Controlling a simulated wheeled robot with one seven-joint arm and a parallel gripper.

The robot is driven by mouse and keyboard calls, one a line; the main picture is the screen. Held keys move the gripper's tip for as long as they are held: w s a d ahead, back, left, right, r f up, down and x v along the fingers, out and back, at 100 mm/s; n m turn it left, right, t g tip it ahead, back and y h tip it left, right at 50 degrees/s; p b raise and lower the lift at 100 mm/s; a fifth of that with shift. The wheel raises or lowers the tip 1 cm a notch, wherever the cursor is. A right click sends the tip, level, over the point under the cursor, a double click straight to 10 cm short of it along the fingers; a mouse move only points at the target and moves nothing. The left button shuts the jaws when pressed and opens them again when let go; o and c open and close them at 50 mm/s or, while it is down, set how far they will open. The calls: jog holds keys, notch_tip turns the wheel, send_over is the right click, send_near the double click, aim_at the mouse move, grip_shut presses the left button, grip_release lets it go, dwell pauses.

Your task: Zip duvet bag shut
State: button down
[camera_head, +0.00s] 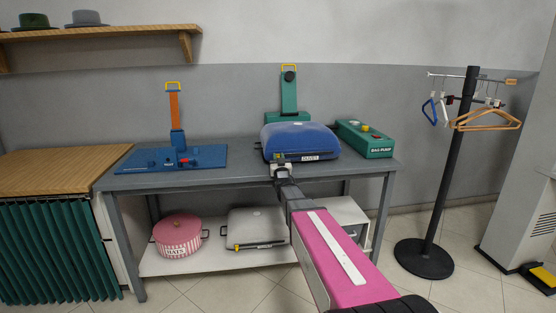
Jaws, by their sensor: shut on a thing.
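The duvet bag (299,138) is a plump blue bag with a white label reading DUVET on its front. It lies on the grey table, right of the middle. My gripper (282,170) is at the bag's front left edge, below the left end of the dark zip line. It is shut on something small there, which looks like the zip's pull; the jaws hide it. My pink and grey arm reaches up to it from the lower right. How far the zip is closed cannot be made out.
On the grey table (240,180) stand a blue press with an orange lever (175,107), a green lever device (289,95) and a green bag pump (364,139). The shelf below holds a pink hat box (178,236) and a grey bag (256,229). A hanger stand (440,190) is at right.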

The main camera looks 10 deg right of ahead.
aim_at(330, 149)
jog(key=d, duration=2.6)
jog(key=shift+d, duration=0.2)
jog(key=c, duration=1.1)
grip_release()
jog(key=v, duration=1.1)
jog(key=shift+w, duration=0.1)
